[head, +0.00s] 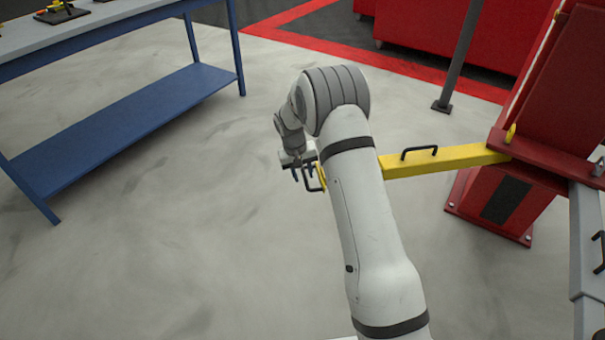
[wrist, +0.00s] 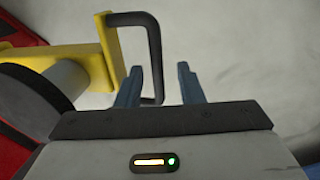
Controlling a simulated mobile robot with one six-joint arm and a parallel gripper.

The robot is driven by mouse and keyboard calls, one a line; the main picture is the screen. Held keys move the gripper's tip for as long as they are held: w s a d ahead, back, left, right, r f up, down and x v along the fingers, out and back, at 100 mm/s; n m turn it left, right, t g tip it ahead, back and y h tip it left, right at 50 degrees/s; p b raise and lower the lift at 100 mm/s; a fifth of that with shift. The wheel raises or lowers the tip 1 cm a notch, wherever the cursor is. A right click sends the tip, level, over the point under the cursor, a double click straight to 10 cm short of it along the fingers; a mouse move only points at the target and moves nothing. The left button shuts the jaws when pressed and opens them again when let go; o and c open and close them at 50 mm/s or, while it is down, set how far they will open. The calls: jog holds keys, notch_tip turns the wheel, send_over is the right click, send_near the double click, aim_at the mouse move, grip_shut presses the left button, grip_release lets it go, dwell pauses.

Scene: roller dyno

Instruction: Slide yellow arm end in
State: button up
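The yellow arm (head: 455,160) reaches out to the left from the red machine, with a black handle (head: 419,151) on top. My own arm hides part of its middle. At its outer end is a black loop handle (head: 313,180), also seen in the wrist view (wrist: 154,50), fixed to a yellow end plate (wrist: 111,55). My gripper (head: 303,172) is at this end handle. In the wrist view its two fingers (wrist: 158,76) are apart, one on each side of the handle's bar, with a gap visible on the right side.
The red machine (head: 509,191) stands at the right, with a grey arm (head: 588,230) beside it. A grey post (head: 459,60) rises behind. A blue bench (head: 115,115) is at the left. The floor between bench and yellow arm is clear.

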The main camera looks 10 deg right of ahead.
notch_tip(320, 180, up, 7)
jog(key=a+p, duration=0.1)
jog(key=shift+a+r, duration=0.2)
jog(key=shift+p, duration=0.3)
jog(key=s+d+r+p, duration=0.1)
jog(key=s+r+p, duration=0.2)
jog(key=r, duration=0.5)
jog(key=s+d+r+p, duration=0.2)
jog(key=s+r+p, duration=0.15)
jog(key=r, duration=0.45)
jog(key=s+d+r+t+y+p, duration=0.1)
jog(key=s+d+r+p, duration=0.1)
jog(key=s+r+p, duration=0.4)
jog(key=s+d+r+m+t+y+p, duration=0.1)
jog(key=s+r+p, duration=0.6)
jog(key=s+r, duration=1)
jog(key=s+d, duration=0.1)
jog(key=s, duration=0.6)
jog(key=shift+s+d, duration=0.25)
